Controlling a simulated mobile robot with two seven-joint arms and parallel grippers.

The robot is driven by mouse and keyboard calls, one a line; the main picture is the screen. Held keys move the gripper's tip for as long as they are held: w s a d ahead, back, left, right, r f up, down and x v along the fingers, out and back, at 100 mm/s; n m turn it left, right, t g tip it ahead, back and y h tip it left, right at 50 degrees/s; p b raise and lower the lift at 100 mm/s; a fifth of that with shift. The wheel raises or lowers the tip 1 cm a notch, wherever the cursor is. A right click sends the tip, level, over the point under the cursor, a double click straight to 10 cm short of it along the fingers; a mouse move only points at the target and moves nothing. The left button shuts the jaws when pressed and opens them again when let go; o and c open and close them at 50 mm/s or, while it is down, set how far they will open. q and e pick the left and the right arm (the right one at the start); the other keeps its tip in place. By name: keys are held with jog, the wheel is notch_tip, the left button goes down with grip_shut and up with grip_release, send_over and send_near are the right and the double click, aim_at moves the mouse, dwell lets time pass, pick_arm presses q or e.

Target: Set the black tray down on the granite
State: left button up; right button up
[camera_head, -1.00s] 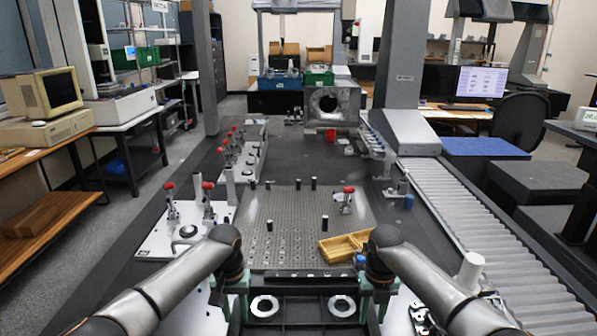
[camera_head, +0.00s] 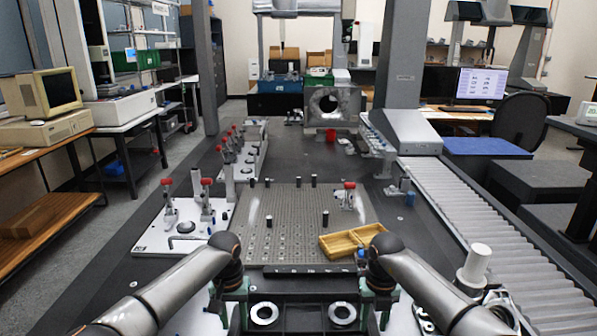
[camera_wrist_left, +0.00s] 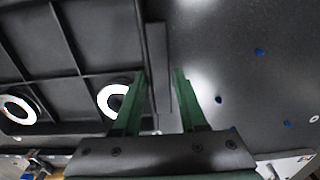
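The black tray (camera_head: 303,292) spans between my two grippers at the bottom of the head view, with silver rings (camera_head: 264,313) in it. My left gripper (camera_head: 233,303) is at its left side and my right gripper (camera_head: 376,302) at its right side; both look shut on it. In the left wrist view, the green fingers (camera_wrist_left: 160,88) straddle the tray's side piece (camera_wrist_left: 157,50). Dark granite (camera_wrist_left: 255,65) shows beside the tray there. The granite (camera_head: 285,166) also shows beyond the tray. I cannot tell whether the tray's underside touches it.
A perforated grey plate (camera_head: 290,225) lies just beyond the tray, with a yellow wooden box (camera_head: 352,241) at its right corner. A white fixture plate with red-knobbed clamps (camera_head: 170,238) stands at left. A roller conveyor (camera_head: 470,230) runs along the right.

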pick_arm(q)
jog(key=o, duration=0.4)
jog(key=shift+d+r, duration=0.1)
jog(key=shift+c, duration=0.2)
pick_arm(e)
jog(key=o, duration=0.4)
jog(key=shift+r, duration=0.1)
jog(key=shift+c, duration=0.2)
pick_arm(q)
notch_tip(320, 180, up, 12)
pick_arm(e)
notch_tip(320, 180, up, 12)
